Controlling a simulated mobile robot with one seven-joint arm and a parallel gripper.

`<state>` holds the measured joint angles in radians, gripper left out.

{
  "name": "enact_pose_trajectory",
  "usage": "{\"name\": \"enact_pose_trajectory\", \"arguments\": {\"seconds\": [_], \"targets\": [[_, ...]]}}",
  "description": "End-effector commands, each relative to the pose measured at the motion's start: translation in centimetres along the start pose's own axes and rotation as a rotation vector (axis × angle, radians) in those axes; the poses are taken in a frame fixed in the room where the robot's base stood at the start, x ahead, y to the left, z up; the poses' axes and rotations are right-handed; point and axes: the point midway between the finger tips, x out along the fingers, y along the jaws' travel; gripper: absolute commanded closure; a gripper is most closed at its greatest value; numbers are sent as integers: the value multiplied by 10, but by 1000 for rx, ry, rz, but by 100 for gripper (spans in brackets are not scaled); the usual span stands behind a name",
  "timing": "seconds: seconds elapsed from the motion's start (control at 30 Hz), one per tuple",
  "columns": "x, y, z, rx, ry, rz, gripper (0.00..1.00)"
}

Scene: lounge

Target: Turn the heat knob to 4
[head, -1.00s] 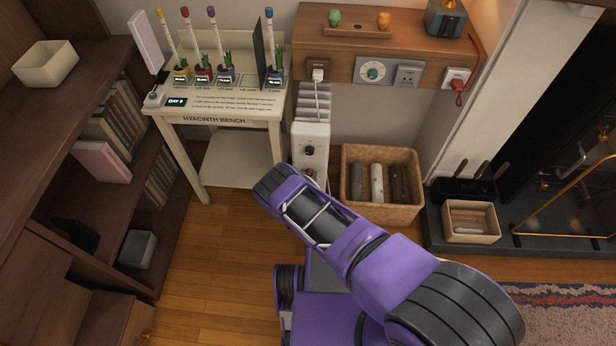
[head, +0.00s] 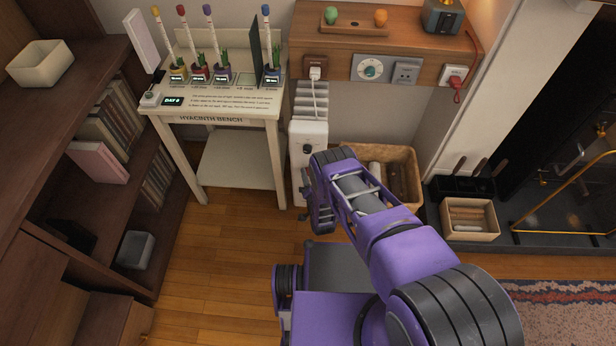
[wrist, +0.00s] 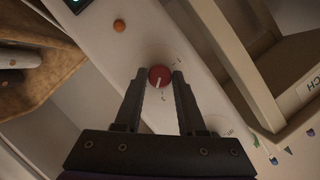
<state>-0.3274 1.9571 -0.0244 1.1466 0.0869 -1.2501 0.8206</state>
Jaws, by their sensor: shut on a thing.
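The white heater (head: 308,132) stands under the wall shelf, with a black knob (head: 306,149) on its upper front. In the wrist view, a round red knob (wrist: 160,71) with a white pointer line sits on the heater's pale face (wrist: 113,58). My gripper (wrist: 160,77) is shut on the red knob, one finger on each side. The pointer line runs toward the picture's bottom. Small marks surround the knob, too small to read surely. In the head view my wrist hides the heater's lower front, including the red knob and my fingers.
A wicker basket of logs (head: 408,158) stands right of the heater, partly behind my arm. The hyacinth bench (head: 208,118) stands to its left. An orange light (wrist: 119,26) shows on the heater. Open wooden floor (head: 225,245) lies in front of the bench.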

Motion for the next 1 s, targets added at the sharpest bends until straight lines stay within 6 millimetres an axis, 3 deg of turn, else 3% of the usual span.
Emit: {"name": "enact_pose_trajectory", "arguments": {"seconds": [0.4, 1.0], "targets": [[1, 2, -1, 258, 3, -106, 100], [1, 2, 0, 336, 2, -141, 100]]}}
